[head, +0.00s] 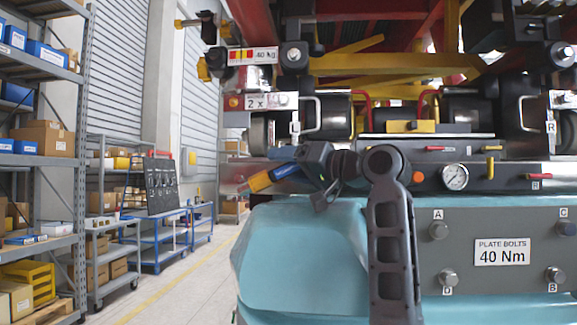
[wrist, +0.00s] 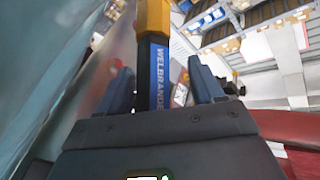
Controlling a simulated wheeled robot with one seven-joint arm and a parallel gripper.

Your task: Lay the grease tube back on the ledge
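My gripper (head: 285,172) is in front of the machine, left of the grey panel, and points left and slightly down. The tube lies lengthwise between my dark blue fingers in the wrist view. Its yellow end (head: 258,182) sticks out past the fingertips, and no support shows under it. The finger contact itself is not clear. A grey metal ledge (head: 229,173) runs behind the tube above the teal cover; my arm hides part of it.
The teal cover (head: 300,250) bulges below my gripper.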

